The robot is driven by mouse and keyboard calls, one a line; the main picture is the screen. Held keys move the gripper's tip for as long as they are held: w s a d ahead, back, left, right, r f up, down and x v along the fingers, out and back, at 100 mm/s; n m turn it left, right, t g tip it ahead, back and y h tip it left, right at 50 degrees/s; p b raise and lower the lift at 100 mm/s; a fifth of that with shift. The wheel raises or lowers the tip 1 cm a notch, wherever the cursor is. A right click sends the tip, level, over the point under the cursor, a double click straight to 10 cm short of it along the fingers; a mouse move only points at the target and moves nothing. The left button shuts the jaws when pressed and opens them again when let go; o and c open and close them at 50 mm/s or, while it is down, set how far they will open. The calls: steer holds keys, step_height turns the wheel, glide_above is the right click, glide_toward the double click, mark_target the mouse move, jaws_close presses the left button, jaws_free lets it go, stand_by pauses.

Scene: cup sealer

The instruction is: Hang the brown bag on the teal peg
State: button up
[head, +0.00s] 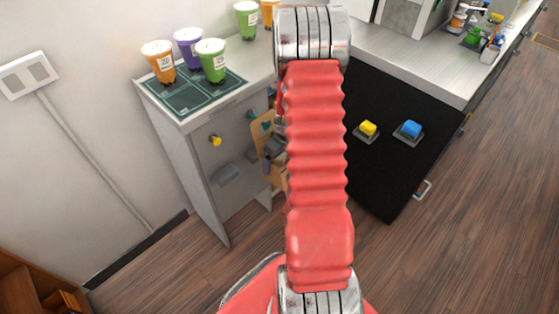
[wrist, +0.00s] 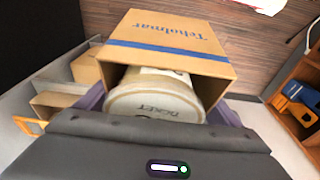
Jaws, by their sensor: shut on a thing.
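A small teal peg (head: 250,115) sticks out of the grey cabinet front in the head view, just left of my arm. The brown bag (head: 262,130) shows only in part beside it, mostly behind my arm. In the wrist view the brown bag (wrist: 170,45) has its open mouth toward the camera, with blue lettering and a blue stripe. A pale round item with printing (wrist: 155,98) fills its mouth. My gripper (head: 275,150) is shut on the bag, its grip largely hidden. I cannot tell whether bag and peg touch.
A yellow peg (head: 215,140) and a grey block (head: 227,174) are on the same cabinet front. Several lidded cups (head: 211,60) stand on the counter above. Yellow (head: 368,128) and blue (head: 409,130) knobs sit on the black panel. Open floor lies right.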

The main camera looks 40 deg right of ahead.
steer(key=shift+w+f, duration=0.35)
steer(key=shift+f, duration=0.15)
stand_by(0.5)
steer(key=o, duration=1)
steer(key=s+r, duration=0.1)
steer(key=r, duration=0.8)
steer(key=s+r, duration=0.1)
steer(key=r, duration=0.3)
steer(key=shift+s+r, duration=0.25)
steer(key=shift+s, duration=0.05)
steer(key=shift+m, duration=0.3)
